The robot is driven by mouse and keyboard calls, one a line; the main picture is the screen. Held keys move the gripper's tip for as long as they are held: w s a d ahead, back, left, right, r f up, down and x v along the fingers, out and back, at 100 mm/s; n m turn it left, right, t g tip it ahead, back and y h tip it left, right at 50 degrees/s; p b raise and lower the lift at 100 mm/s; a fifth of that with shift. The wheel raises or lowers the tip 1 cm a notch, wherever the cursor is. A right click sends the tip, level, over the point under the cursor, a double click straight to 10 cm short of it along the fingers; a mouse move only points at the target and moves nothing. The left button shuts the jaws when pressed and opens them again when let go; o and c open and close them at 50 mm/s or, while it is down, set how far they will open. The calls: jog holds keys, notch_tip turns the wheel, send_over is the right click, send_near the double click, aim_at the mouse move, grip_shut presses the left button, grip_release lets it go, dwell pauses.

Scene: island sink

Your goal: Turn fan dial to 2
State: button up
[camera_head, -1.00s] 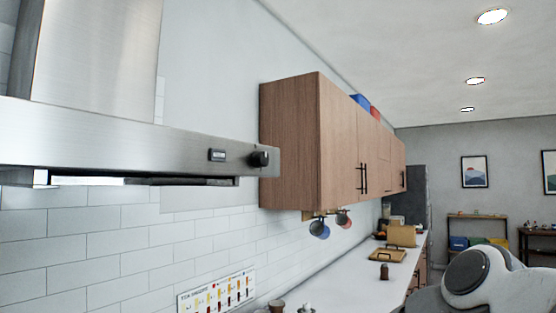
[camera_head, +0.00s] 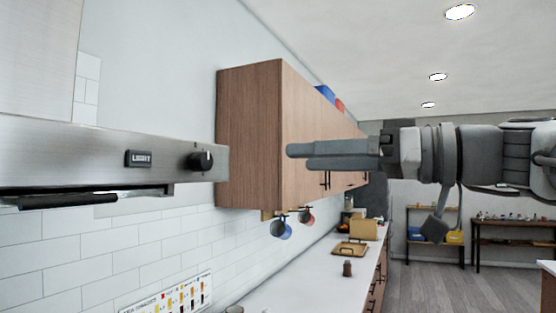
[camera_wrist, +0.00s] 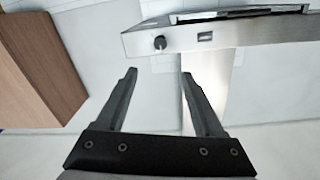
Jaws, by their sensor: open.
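The fan dial (camera_head: 201,160) is a black round knob on the right end of the steel range hood's front strip (camera_head: 80,150). A LIGHT button (camera_head: 139,158) sits to its left. The dial's number marks are too small to read.
A wooden wall cabinet (camera_head: 248,140) stands just right of the hood. Mugs (camera_head: 281,229) hang below it. A white counter (camera_head: 300,280) with a cutting board (camera_head: 349,249) runs along the tiled wall. The space between my gripper and the hood looks clear.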

aim_at(207, 161)
jog(key=p+x, duration=0.3)
jog(key=x, duration=1.3)
jog(key=shift+a+f+p, duration=0.1)
jog(key=shift+a+p, duration=0.25)
jog(key=shift+p, duration=0.05)
jog(key=shift+c, duration=0.2)
grip_shut()
